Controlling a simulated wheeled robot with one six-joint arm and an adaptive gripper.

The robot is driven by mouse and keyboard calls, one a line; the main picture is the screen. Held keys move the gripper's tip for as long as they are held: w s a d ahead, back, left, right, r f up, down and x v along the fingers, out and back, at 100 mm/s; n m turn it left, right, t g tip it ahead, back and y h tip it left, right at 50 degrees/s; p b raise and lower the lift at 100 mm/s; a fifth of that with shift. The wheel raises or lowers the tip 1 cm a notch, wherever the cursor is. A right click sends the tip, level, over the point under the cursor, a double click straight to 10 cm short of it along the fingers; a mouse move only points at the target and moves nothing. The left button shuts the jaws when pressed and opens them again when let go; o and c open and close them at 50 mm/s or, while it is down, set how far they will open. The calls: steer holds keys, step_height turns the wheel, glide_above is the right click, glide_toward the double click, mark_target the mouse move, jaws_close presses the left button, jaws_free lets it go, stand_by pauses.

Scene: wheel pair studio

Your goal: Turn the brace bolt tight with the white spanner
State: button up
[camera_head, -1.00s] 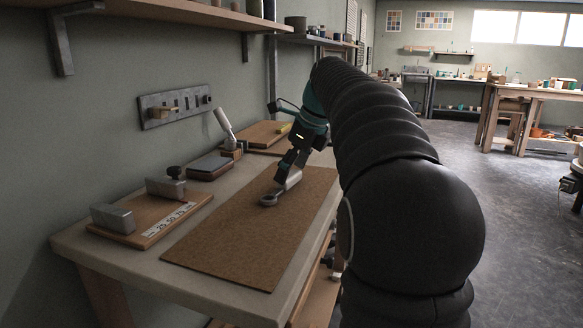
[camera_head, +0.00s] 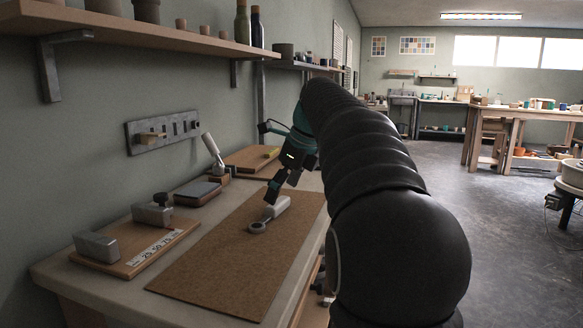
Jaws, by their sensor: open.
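A pale spanner (camera_head: 279,206) with a darker ring end (camera_head: 257,227) lies on the brown mat (camera_head: 225,259) on the workbench. The ring end points toward the near left. My gripper (camera_head: 271,194) is open, with its dark fingers just above and in front of the handle's far part. I cannot tell from this view whether the fingers touch it. I cannot pick out the brace bolt with certainty. My black arm hides the right side of the bench.
A wooden board with metal blocks (camera_head: 97,246) and a dark knob stands at the bench's left. Behind are a grey block (camera_head: 197,193), a tilted pale cylinder (camera_head: 212,150) and a wall plate with pegs (camera_head: 162,133). The mat's near part is clear.

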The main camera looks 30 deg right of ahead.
steer(key=v, duration=1)
steer(key=shift+s+r, duration=0.1)
stand_by(0.5)
